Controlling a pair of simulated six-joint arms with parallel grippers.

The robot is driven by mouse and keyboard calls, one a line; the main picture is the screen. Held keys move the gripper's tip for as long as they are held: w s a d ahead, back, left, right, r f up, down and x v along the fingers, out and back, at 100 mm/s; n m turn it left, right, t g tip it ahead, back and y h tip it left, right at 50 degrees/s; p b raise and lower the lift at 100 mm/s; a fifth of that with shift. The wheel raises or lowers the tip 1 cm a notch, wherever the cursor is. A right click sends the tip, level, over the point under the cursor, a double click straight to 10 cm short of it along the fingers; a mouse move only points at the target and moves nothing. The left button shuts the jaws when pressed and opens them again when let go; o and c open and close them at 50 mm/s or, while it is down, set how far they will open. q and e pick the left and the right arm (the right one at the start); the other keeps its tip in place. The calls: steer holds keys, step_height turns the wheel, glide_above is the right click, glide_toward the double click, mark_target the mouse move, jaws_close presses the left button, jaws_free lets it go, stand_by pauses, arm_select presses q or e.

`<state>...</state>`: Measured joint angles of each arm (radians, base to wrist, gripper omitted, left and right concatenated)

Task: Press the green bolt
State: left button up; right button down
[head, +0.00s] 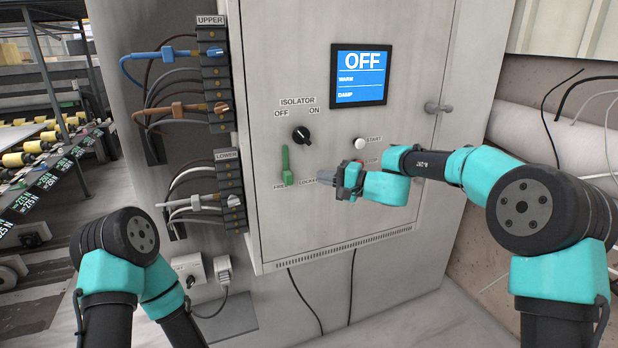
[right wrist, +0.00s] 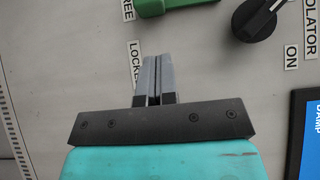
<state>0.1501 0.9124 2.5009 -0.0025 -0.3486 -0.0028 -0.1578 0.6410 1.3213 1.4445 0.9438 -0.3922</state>
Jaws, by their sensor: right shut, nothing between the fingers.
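The green bolt (head: 285,163) is on the grey cabinet door, below the isolator knob. It has an upright bar and a wider lower end, above the FREE label (head: 280,187). Its lower part shows at the top edge of the right wrist view (right wrist: 165,6). My right gripper (head: 320,177) is shut and empty, its fingertips just right of the bolt, by the LOCKED label (head: 308,181). The closed fingers (right wrist: 152,62) also show in the right wrist view, apart from the bolt in the picture. My left arm is at the lower left; its gripper is out of view.
The isolator knob (head: 301,135) is above the bolt. The screen (head: 360,75) reads OFF. A white START button (head: 361,143) is near my right wrist. Cable plugs (head: 205,200) and terminal blocks line the cabinet's left side. A door handle (head: 438,107) sticks out at right.

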steer(key=v, duration=0.7)
steer(key=shift+d, duration=0.2)
steer(key=s+d+f+m+g+h, duration=0.1)
steer(key=s+d+f+h, duration=0.15)
steer(key=f, duration=0.75)
steer(key=s+d+f+g+h, duration=0.1)
steer(key=s+d+f+h, duration=0.15)
steer(key=f, duration=0.85)
steer(key=s+d+f+m+g+h, duration=0.1)
steer(key=s+f+h, duration=0.25)
steer(key=f, duration=0.65)
steer(key=s+d+f+n+g+h, duration=0.1)
steer(key=s+d+f+n+h, duration=0.1)
steer(key=s+f, duration=0.8)
steer(key=s+d+f+n+g+h, duration=0.2)
steer(key=s+d+f, duration=0.3)
steer(key=s+f, duration=0.5)
steer(key=s, duration=0.5)
steer(key=shift+s+d+f+n, duration=0.2)
steer(key=shift+s+f+n, duration=0.1)
steer(key=shift+f, duration=0.1)
